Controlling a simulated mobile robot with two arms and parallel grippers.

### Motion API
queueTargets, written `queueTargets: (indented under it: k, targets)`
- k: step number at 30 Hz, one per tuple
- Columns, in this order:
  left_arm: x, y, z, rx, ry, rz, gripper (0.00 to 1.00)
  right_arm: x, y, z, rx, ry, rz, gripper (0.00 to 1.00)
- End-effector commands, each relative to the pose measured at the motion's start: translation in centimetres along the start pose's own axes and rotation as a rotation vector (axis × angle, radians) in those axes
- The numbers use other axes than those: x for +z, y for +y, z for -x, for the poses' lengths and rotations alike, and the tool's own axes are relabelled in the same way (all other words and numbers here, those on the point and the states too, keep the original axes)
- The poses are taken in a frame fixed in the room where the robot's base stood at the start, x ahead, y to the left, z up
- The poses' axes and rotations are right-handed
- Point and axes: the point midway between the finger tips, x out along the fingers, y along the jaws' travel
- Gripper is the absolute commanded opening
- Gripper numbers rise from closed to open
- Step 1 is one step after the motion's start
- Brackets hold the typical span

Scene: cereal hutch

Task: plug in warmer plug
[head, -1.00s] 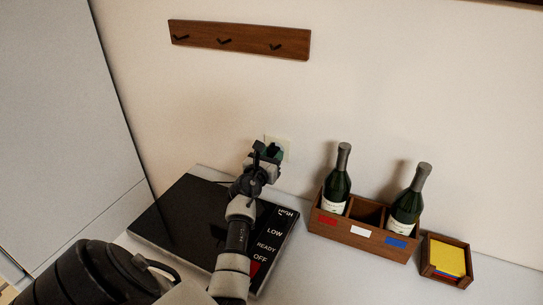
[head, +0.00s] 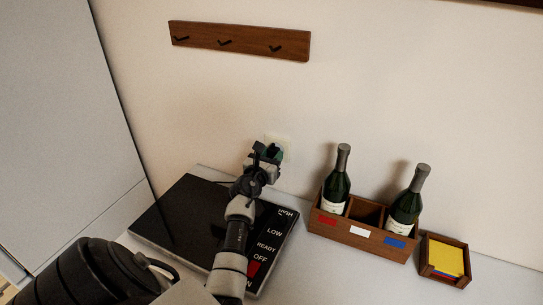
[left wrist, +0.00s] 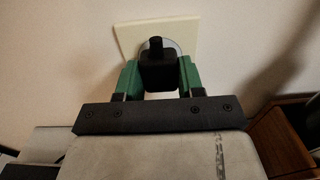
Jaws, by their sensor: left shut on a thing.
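My left gripper (head: 268,152) has green fingers and is shut on the black warmer plug (left wrist: 157,68). The plug is between the fingertips in the left wrist view, directly in front of the round socket of the pale wall outlet (left wrist: 128,37). The outlet also shows in the head view (head: 287,147), partly hidden by my gripper. I cannot tell whether the plug's pins are in the socket. The flat black warmer (head: 180,219), with OFF, READY and LOW labels, lies on the counter below, partly covered by my arm. My right gripper is not in view.
A wooden caddy (head: 361,236) with two dark green bottles (head: 337,187) (head: 406,209) stands right of the warmer. A small wooden box (head: 433,275) of yellow cards is beside it. A hook rail (head: 240,40) is on the wall above. Bare counter lies in front.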

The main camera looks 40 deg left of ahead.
Motion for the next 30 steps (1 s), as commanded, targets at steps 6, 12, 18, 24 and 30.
queueTargets:
  k: [6, 12, 18, 24, 30]
  targets:
    - [0.00, -0.01, 0.00, 0.000, 0.000, -0.001, 0.17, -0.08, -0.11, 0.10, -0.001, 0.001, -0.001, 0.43]
    - [0.00, -0.02, 0.01, 0.000, 0.000, -0.001, 0.17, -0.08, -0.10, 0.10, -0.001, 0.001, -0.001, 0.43]
    - [0.01, -0.02, 0.01, 0.000, 0.000, -0.001, 0.17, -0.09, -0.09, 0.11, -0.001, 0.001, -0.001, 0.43]
    - [0.09, -0.02, 0.02, 0.000, 0.001, -0.002, 0.17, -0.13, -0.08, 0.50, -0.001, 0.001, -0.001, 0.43]
    - [-0.02, -0.02, 0.02, 0.000, 0.000, 0.000, 0.17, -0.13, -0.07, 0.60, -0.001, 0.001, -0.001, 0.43]
